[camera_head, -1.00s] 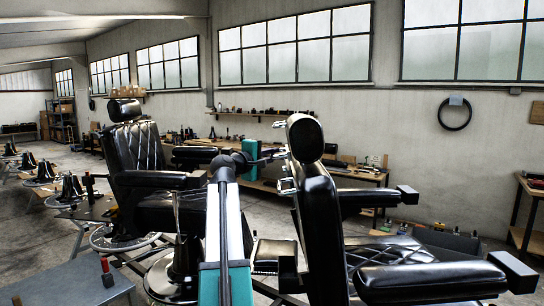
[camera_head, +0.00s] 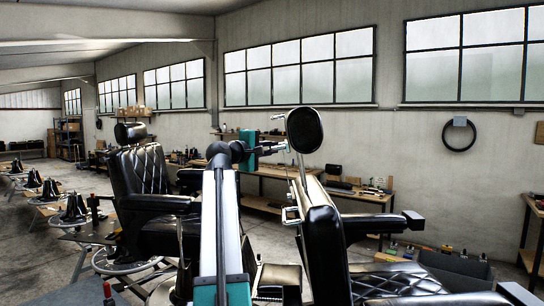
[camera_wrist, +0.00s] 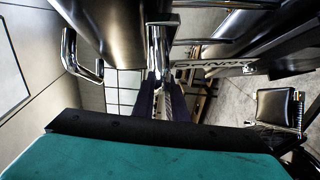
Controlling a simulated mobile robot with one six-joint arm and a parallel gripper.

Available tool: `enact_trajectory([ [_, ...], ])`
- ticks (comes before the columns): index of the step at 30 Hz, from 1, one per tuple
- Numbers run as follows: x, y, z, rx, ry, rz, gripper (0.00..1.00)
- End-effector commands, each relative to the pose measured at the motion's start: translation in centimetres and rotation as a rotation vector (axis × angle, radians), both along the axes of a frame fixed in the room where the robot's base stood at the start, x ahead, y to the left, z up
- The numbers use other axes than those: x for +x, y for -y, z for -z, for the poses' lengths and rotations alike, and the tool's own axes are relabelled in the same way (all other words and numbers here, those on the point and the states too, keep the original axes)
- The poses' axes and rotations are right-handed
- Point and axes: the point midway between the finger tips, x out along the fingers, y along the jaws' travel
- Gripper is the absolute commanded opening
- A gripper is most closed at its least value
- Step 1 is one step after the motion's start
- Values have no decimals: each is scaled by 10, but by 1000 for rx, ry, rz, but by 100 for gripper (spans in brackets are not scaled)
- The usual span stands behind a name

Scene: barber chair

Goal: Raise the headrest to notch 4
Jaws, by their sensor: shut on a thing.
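The headrest (camera_head: 305,130) is a black oval pad at the top of the near barber chair (camera_head: 322,225). It stands clear above the backrest on a thin chrome post (camera_head: 302,172); I cannot read a notch. My gripper (camera_head: 284,146) reaches in from the left, level with the lower part of the pad, and is shut on the headrest's metalwork. In the wrist view, my fingers (camera_wrist: 165,103) close at a chrome bar (camera_wrist: 160,45) between dark surfaces. The exact contact is partly hidden.
A chrome loop (camera_head: 291,215) sticks out at the left of the backrest. A second black chair (camera_head: 145,190) stands to the left. Workbenches with tools (camera_head: 265,185) line the wall. The air above the headrest is free.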

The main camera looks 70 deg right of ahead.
Motion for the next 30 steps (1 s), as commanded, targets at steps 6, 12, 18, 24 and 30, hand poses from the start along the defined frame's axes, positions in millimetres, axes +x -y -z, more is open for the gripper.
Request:
enact_trajectory([
  [6, 1, 0, -2, -6, 1, -5, 16],
  [12, 1, 0, 0, -3, 1, -3, 31],
  [18, 1, 0, 1, -1, 2, -2, 31],
  [24, 3, -8, 3, 0, 2, -2, 31],
  [30, 8, -30, 4, -2, 3, -4, 31],
])
